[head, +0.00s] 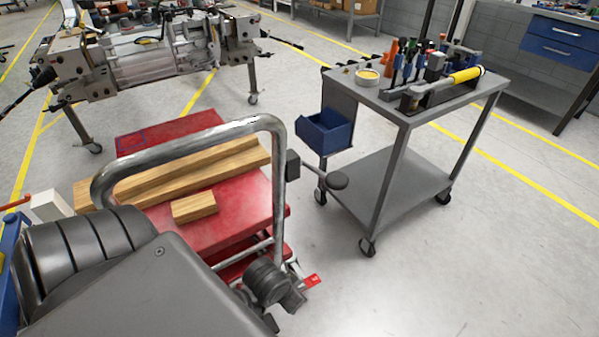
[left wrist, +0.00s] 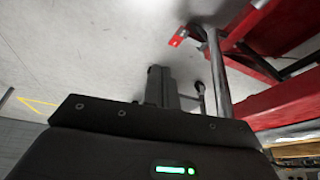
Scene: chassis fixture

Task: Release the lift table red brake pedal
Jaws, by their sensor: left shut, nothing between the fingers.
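The red brake pedal (head: 312,280) is a small red tab with a white mark, low at the near end of the red lift table (head: 240,210). In the left wrist view the pedal (left wrist: 178,38) shows at the top, beside the table's metal frame. My left gripper (head: 297,297) is shut and empty, its dark fingers just below and left of the pedal in the head view. In the left wrist view the fingers (left wrist: 156,74) point towards the pedal, with floor showing between; whether they are apart in depth is unclear. My right gripper is not in view.
Wooden blocks (head: 194,207) lie on the table. A grey tool cart (head: 400,180) stands right. Floor right of the pedal is clear.

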